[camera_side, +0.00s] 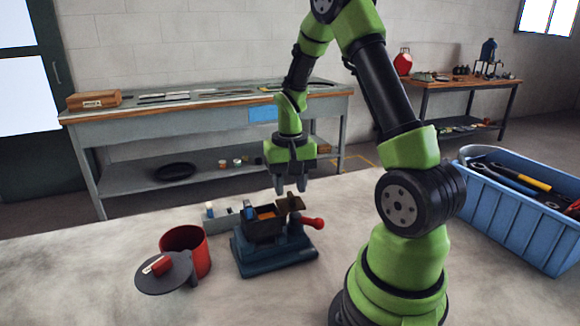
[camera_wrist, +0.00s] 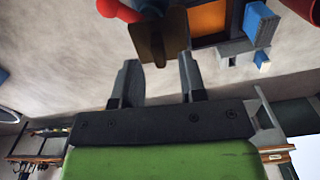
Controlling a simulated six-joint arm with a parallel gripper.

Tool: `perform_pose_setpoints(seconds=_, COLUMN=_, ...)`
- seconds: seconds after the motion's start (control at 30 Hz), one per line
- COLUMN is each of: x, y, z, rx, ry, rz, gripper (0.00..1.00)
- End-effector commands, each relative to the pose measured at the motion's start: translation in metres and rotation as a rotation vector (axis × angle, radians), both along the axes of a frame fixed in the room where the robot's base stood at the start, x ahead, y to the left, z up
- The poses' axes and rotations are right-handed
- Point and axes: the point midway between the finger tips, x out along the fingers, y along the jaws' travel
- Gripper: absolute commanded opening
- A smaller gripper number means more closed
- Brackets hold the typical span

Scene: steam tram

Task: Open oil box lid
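The oil box (camera_side: 262,227) is a dark box on a blue-grey base, standing on the pale worktop. Its top is uncovered and an orange inside (camera_side: 265,213) shows; it also shows in the wrist view (camera_wrist: 208,18). The brown lid (camera_side: 290,203) stands tilted at the box's right side, swung clear of the opening. In the wrist view the lid (camera_wrist: 160,38) lies just beyond my fingertips. My gripper (camera_side: 291,188) points down above the lid, its fingers apart. In the wrist view nothing is between the fingers (camera_wrist: 158,68). Whether a fingertip touches the lid cannot be told.
A red knob (camera_side: 313,223) sticks out right of the box. A blue block (camera_side: 249,209) sits at its left. A red can (camera_side: 190,250) and a dark round lid (camera_side: 165,273) with a red handle stand left. A blue tool crate (camera_side: 520,220) is far right.

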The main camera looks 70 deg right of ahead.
Motion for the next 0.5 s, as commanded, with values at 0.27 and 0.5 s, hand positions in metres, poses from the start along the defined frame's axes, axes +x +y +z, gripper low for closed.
perform_pose_setpoints(seconds=0.27, x=0.001, y=-0.001, z=0.056, rx=-0.005, ry=-0.007, rz=-0.002, gripper=0.38)
perform_pose_setpoints(seconds=0.5, x=0.0, y=0.0, z=0.082, rx=-0.002, ry=-0.002, rz=0.0, gripper=0.38)
